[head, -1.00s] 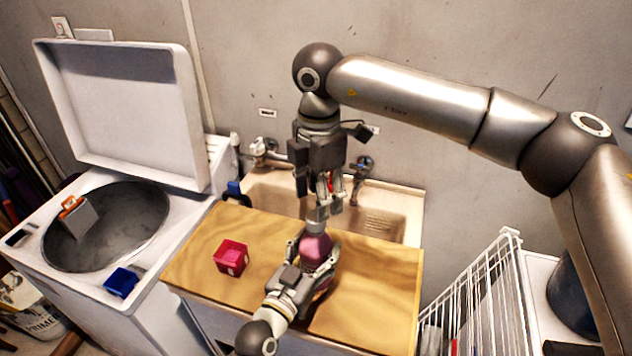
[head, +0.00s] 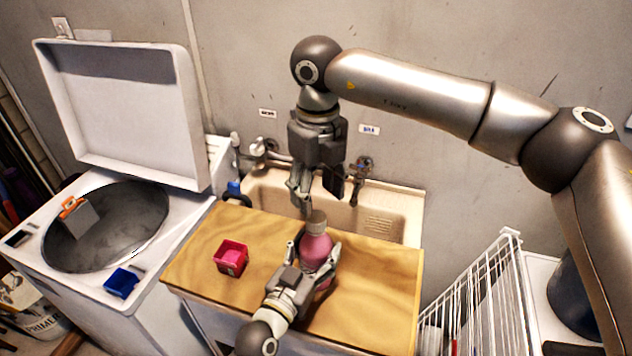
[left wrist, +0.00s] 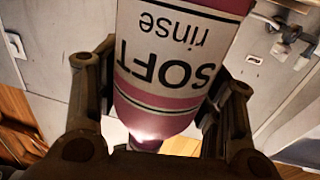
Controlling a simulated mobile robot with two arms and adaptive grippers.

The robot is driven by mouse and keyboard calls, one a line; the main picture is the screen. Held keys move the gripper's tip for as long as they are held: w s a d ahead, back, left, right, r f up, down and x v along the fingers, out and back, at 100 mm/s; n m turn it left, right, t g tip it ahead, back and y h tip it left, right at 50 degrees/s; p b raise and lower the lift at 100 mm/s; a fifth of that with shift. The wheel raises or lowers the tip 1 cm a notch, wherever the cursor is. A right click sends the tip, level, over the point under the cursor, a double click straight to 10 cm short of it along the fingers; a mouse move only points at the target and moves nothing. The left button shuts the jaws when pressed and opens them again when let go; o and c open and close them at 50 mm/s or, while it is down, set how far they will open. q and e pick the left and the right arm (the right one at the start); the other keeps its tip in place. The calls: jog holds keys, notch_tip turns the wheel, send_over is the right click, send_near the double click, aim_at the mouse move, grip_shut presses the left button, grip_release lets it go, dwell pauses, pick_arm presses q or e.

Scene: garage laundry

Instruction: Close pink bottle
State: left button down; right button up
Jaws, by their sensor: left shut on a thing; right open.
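The pink bottle (head: 316,250) stands on the wooden board over the sink, with a grey cap (head: 316,222) at its top. I cannot tell how tightly the cap sits. My left gripper (head: 312,262) is shut around the bottle's body. In the left wrist view the bottle (left wrist: 165,100) shows its "SOFT rinse" label upside down between the fingers. My right gripper (head: 317,196) hangs fingers-down just above the cap, open. It seems to hold nothing.
A small red box (head: 231,258) with pink contents sits left on the board (head: 365,285). The open washer (head: 105,225) holds a grey and orange thing, with a blue box (head: 121,283) on its rim. The sink (head: 385,215) lies behind; a white rack (head: 485,290) stands right.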

aim_at(316, 217)
jog(key=n, duration=0.8)
jog(key=shift+r, duration=0.2)
jog(key=n, duration=0.6)
jog(key=shift+a+r+n, duration=0.1)
jog(key=shift+r+n, duration=0.05)
jog(key=shift+n, duration=0.25)
jog(key=n, duration=0.4)
jog(key=shift+r+n, duration=0.1)
jog(key=shift+n, duration=0.3)
jog(key=n, duration=0.3)
jog(key=shift+r, duration=0.1)
jog(key=n, duration=0.6)
jog(key=shift+r+n, duration=0.15)
jog(key=shift+n, duration=0.25)
jog(key=shift+f, duration=4)
